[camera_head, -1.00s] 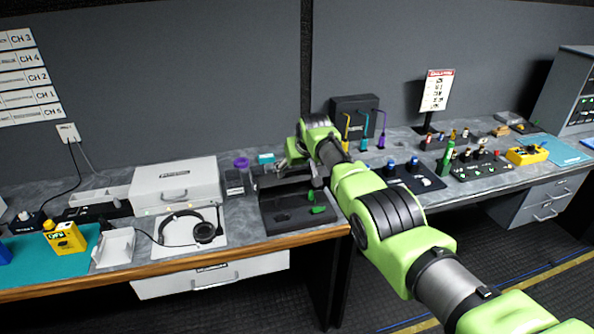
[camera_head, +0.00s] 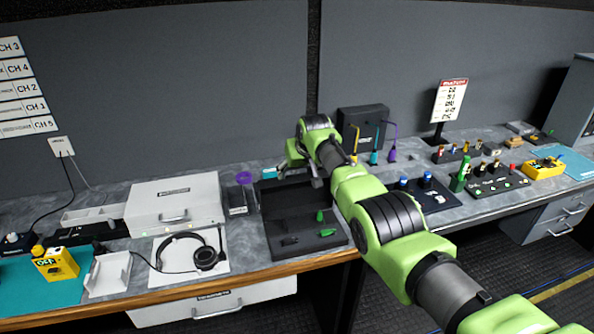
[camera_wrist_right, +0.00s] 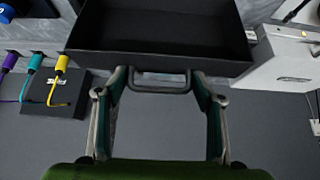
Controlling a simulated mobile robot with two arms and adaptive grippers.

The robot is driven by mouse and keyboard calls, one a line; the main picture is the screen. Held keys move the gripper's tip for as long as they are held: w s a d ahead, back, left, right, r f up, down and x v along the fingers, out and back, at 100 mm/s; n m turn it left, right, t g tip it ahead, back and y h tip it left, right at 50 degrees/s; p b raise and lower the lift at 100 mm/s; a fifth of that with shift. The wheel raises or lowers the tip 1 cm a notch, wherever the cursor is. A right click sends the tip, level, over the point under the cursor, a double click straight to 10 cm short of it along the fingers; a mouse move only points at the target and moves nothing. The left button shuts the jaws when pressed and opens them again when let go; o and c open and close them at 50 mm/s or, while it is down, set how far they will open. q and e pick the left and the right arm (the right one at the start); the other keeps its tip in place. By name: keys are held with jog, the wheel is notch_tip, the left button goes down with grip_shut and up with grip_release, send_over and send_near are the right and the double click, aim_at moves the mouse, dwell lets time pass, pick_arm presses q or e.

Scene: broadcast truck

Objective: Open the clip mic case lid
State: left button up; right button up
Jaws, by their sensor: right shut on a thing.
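The clip mic case is a black case on the worktop in the head view. Its base (camera_head: 292,257) holds green pieces and a dark piece. Its lid (camera_head: 272,199) is raised at the back of the base, so the inside shows. My right gripper (camera_head: 301,170) is at the lid's far edge, partly covering it. In the right wrist view, the fingers (camera_wrist_right: 160,93) are shut around the lid's looped handle (camera_wrist_right: 160,88), with the black lid (camera_wrist_right: 160,50) beyond. The exact lid angle is hard to tell. My left gripper is out of view.
A white case (camera_head: 173,200) and a headset (camera_head: 206,257) lie left of the black case. A purple item (camera_head: 244,178) stands close by its left side. A black box (camera_head: 362,125) with coloured cables stands behind my right arm. The wall is close behind.

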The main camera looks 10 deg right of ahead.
jog(key=shift+w+r, duration=0.3)
jog(key=shift+r, duration=0.25)
jog(key=shift+c, duration=0.2)
jog(key=o, duration=1.6)
jog(key=shift+s+f, duration=0.15)
jog(key=shift+f, duration=0.15)
jog(key=shift+v, duration=6.1)
